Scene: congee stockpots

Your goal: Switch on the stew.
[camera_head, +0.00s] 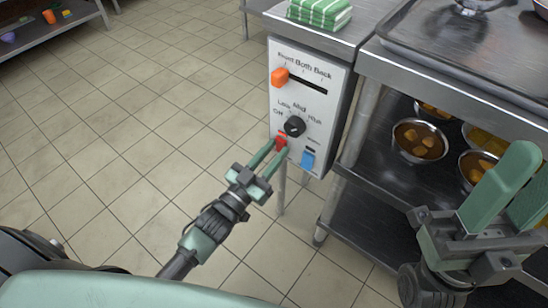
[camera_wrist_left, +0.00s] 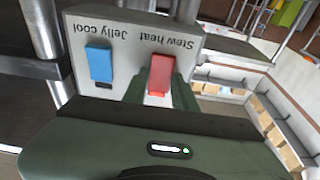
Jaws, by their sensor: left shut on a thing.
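The control panel (camera_head: 310,105) on the counter's end has a red switch (camera_head: 281,141) at its lower left and a blue switch (camera_head: 308,159) at its lower right. In the left wrist view, the red switch (camera_wrist_left: 161,75) is labelled "Stew heat" and the blue switch (camera_wrist_left: 99,65) "Jelly cool", upside down. My left gripper (camera_head: 276,147) is shut on the red switch, its fingertips at the switch's sides. Above are a black knob (camera_head: 294,126) marked Off, Low, Mid, High and an orange slider (camera_head: 280,77) at the Front end. My right gripper (camera_head: 517,170) is empty, its fingers apart.
Green striped cloths (camera_head: 320,12) lie on the counter above the panel. Bowls of brown food (camera_head: 420,140) stand on the shelf below. Tiled floor left of the panel is clear.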

